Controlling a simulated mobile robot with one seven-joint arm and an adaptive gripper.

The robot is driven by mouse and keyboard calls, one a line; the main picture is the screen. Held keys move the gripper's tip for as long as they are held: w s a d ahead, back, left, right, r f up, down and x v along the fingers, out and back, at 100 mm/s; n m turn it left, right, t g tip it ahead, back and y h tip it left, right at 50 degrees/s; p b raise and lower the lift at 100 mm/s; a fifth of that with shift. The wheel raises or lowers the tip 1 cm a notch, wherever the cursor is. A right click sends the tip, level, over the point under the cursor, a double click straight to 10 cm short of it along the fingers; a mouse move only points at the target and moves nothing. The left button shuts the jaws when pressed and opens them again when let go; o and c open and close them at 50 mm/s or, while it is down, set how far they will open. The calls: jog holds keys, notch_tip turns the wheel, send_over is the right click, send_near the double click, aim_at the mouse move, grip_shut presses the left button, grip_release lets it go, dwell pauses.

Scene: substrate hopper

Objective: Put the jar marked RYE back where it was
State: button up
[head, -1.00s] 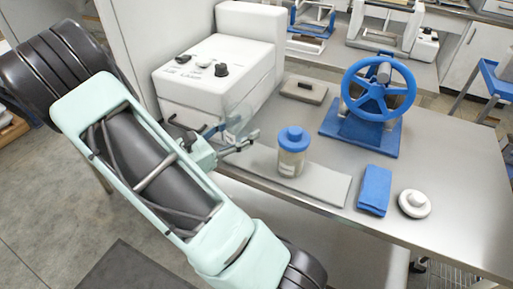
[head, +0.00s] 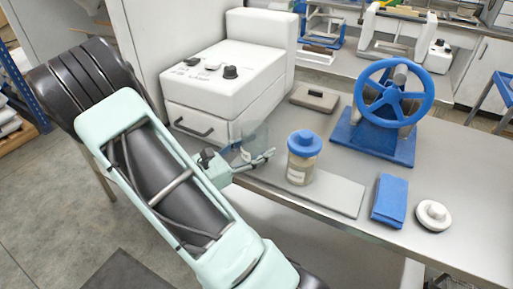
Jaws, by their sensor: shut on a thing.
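A jar with a blue lid (head: 303,160) stands upright on a pale grey mat (head: 338,196) on the bench. It has tan contents and a small label too small to read, so I cannot tell whether it says RYE. My gripper (head: 268,160) is left of this jar, apart from it, with its fingers pointing right. A clear, see-through thing (head: 256,139) shows at the fingers, and my gripper is shut on it. Its outline is faint, and I see no readable mark on it. My forearm hides part of the bench's left end.
A white machine (head: 235,85) with a black-handled front stands behind my gripper. A blue handwheel device (head: 395,95), a dark-topped block (head: 315,98), a folded blue cloth (head: 390,200) and a white round knobbed thing (head: 433,214) are on the bench. Bare steel lies along its right side.

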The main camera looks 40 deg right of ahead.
jog(key=shift+f, duration=0.2)
jog(key=o, duration=1.4)
jog(key=shift+r, duration=0.1)
jog(key=shift+r, duration=0.1)
jog(key=a, duration=1.2)
jog(key=shift+r, duration=0.1)
